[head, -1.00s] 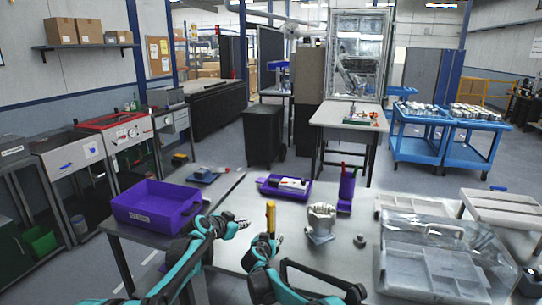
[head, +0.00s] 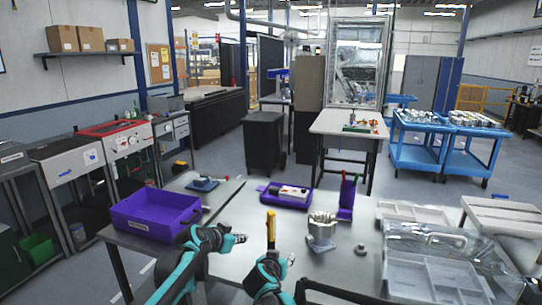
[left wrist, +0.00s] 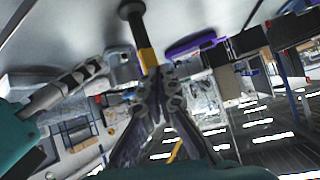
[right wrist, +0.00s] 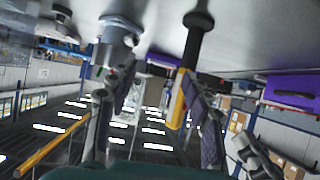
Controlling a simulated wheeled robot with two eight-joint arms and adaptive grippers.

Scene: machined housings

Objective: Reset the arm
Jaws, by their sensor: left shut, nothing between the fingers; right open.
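My left gripper (head: 240,239) is shut and empty over the front of the grey table; its closed fingertips also show in the left wrist view (left wrist: 168,78). My right gripper (head: 288,262) is to its right and nearer to me. Its fingers stand apart and empty in the right wrist view (right wrist: 155,100). A yellow and black upright tool (head: 271,227) stands between and beyond the grippers; it shows in both wrist views (left wrist: 147,55) (right wrist: 190,60). I cannot tell its exact gap to the fingers. A silver machined housing (head: 322,228) stands to the right on a grey base.
A purple bin (head: 150,229) is at left. A purple tray (head: 272,198) with a white item and a purple pen holder (head: 346,210) are behind. A small grey part (head: 360,250) and clear-lidded trays (head: 430,262) are at right. Bare table lies around the housing.

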